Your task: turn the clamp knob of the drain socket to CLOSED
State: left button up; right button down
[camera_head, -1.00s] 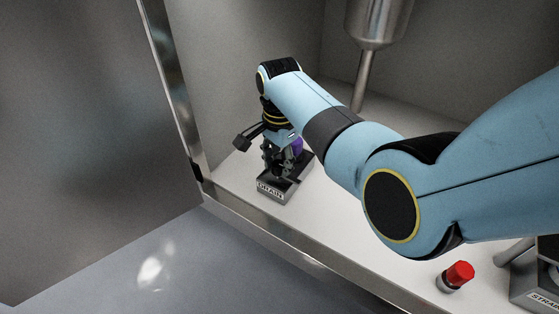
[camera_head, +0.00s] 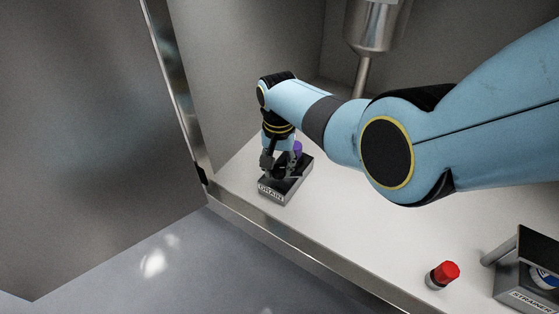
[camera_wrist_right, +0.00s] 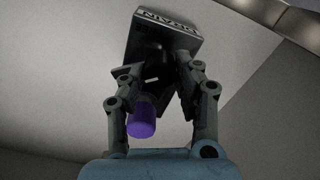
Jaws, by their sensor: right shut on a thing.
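The drain socket (camera_head: 293,187) is a dark block with a white DRAIN label on its front, standing on the pale floor near the front edge. My right gripper (camera_head: 281,171) points down over it. In the right wrist view, my right gripper's fingers (camera_wrist_right: 160,74) close on a dark part on the socket (camera_wrist_right: 168,40), apparently the clamp knob. The fingers mostly hide this part, and its setting cannot be read. A purple cylinder (camera_wrist_right: 141,121) stands beside the fingers; its purple top (camera_head: 297,147) also shows in the head view. My left gripper is not in view.
A red-capped piece (camera_head: 445,272) stands at the lower right, beside the dark strainer block (camera_head: 518,281). A metal vessel with a thin pipe (camera_head: 371,35) hangs behind my right arm. A steel ledge (camera_head: 290,250) edges the floor, and a metal post (camera_head: 172,85) rises at left.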

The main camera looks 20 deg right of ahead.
jog(key=shift+r+n, duration=0.1)
jog(key=shift+n, duration=0.9)
jog(key=n+p, duration=0.1)
jog(key=n, duration=0.2)
jog(key=shift+a+n, duration=0.1)
jog(key=shift+n, duration=0.2)
jog(key=n, duration=0.2)
jog(key=shift+n, duration=0.3)
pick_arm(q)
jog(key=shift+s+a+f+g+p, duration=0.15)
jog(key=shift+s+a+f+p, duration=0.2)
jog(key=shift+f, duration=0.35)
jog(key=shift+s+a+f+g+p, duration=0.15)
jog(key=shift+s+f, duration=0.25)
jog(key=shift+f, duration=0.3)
pick_arm(e)
jog(key=shift+a+n, duration=0.1)
jog(key=shift+n, duration=1.1)
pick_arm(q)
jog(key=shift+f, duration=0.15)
pick_arm(e)
jog(key=c, duration=0.9)
grip_release()
jog(key=shift+c, duration=0.2)
